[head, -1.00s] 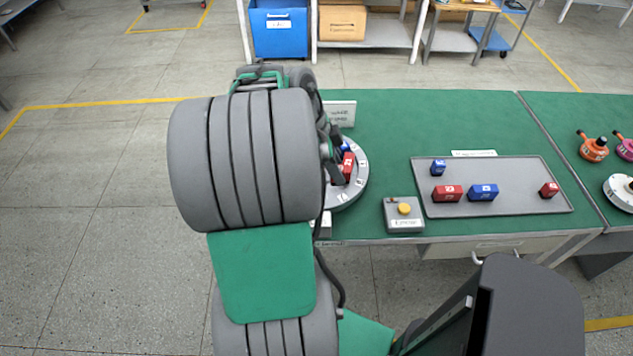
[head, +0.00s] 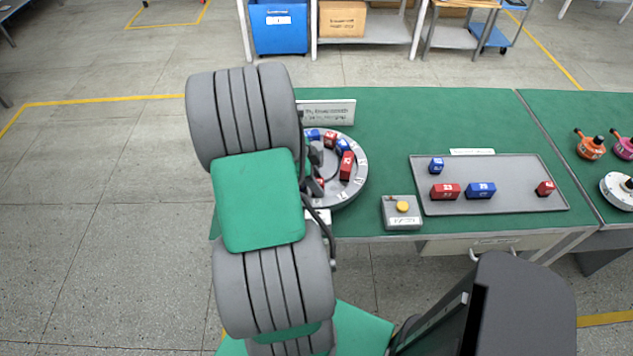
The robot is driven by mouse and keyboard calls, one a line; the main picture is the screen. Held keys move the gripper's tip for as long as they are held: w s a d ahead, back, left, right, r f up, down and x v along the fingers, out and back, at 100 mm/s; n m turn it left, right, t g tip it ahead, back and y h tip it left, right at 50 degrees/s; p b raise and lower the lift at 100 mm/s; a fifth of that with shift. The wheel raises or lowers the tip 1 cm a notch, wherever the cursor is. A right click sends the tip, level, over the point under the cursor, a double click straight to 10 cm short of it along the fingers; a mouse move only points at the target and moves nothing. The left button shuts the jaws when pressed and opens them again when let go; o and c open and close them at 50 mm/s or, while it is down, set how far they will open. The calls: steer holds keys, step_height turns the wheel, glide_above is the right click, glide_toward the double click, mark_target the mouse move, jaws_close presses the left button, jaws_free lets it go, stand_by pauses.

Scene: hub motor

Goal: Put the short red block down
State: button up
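A round grey hub (head: 352,190) lies on the green table, partly hidden by my arm. Red and blue blocks stand around its ring: a longer red block (head: 347,165), a blue block (head: 342,146), a small red block (head: 329,139) and another blue block (head: 313,134). A bit of red (head: 319,183), seemingly a short red block, shows at the hub's left side beside my gripper (head: 315,173). My gripper is over the left part of the hub, mostly hidden by my arm. I cannot tell whether its fingers hold or touch that red piece.
A grey tray (head: 515,202) on the right holds red and blue blocks, including a small red block (head: 545,188). A control box with a yellow button (head: 402,207) stands between hub and tray. A sign (head: 328,112) stands behind the hub.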

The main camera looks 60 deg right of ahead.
steer(key=o, duration=0.3)
steer(key=shift+o, duration=0.2)
steer(key=shift+w+r, duration=0.15)
steer(key=shift+r, duration=0.3)
steer(key=b+v, duration=0.1)
steer(key=v, duration=1)
steer(key=w+a+r+n+t+h, duration=0.1)
steer(key=w+a+r+n+t, duration=0.1)
steer(key=w+a+n, duration=0.45)
steer(key=w+a+r+n+t+y, duration=0.1)
steer(key=w+a+n+t, duration=0.1)
steer(key=a+n, duration=1)
steer(key=w+a+r+n+t+y, duration=0.1)
steer(key=w+a+n+t+y, duration=0.1)
steer(key=a+n, duration=1)
steer(key=w+a+t, duration=0.1)
steer(key=a, duration=0.4)
steer(key=shift+a+t, duration=0.3)
steer(key=shift+t, duration=0.1)
steer(key=shift+w, duration=0.1)
